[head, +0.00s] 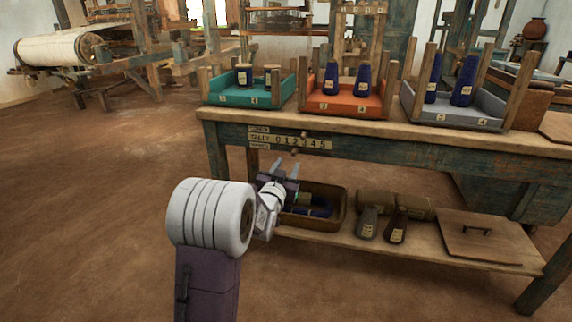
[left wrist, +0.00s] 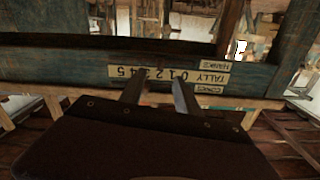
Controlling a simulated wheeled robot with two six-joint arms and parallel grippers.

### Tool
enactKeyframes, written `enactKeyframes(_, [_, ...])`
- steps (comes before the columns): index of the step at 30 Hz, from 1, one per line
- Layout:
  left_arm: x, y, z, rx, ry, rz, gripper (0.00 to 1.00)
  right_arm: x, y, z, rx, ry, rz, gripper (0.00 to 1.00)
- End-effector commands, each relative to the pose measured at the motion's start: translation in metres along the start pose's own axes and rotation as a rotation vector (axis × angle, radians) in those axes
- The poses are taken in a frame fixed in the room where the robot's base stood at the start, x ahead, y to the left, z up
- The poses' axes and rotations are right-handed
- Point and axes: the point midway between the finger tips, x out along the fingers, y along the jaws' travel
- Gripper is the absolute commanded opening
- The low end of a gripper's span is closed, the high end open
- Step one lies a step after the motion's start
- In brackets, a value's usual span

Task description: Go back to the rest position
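My left gripper (head: 285,166) is in front of the workbench (head: 400,140), just below its front rail. Its two fingers are apart with nothing visible between them. In the left wrist view the fingers (left wrist: 158,92) show apart and empty, in front of the rail's tally strip (left wrist: 170,74), which appears upside down. The tally strip also shows in the head view (head: 290,140), just above the fingertips. I cannot tell whether the fingers touch the rail. My right gripper is in neither view.
The floor at left is clear.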

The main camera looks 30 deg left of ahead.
Motion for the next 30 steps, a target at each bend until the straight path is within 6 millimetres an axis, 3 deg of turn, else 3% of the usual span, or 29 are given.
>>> enactKeyframes(5, [-0.013,0.0,0.001,0.0,0.0,0.0,0.39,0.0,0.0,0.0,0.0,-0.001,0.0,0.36])
enactKeyframes(20, [-0.013,0.005,-0.006,0.001,0.003,0.01,0.39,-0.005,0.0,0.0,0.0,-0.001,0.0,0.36])
enactKeyframes(23, [-0.014,0.024,-0.04,0.002,0.033,0.05,0.39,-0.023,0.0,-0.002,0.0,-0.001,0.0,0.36])
enactKeyframes(26, [-0.03,0.062,-0.093,-0.002,0.048,0.131,0.39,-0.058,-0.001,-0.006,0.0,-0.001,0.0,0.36])
enactKeyframes(27, [-0.045,0.084,-0.1,-0.007,-0.035,0.18,0.39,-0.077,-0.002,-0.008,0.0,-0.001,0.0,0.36])
enactKeyframes(30, [-0.086,0.116,-0.054,-0.009,-0.315,0.257,0.39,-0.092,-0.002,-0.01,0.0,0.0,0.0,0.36])
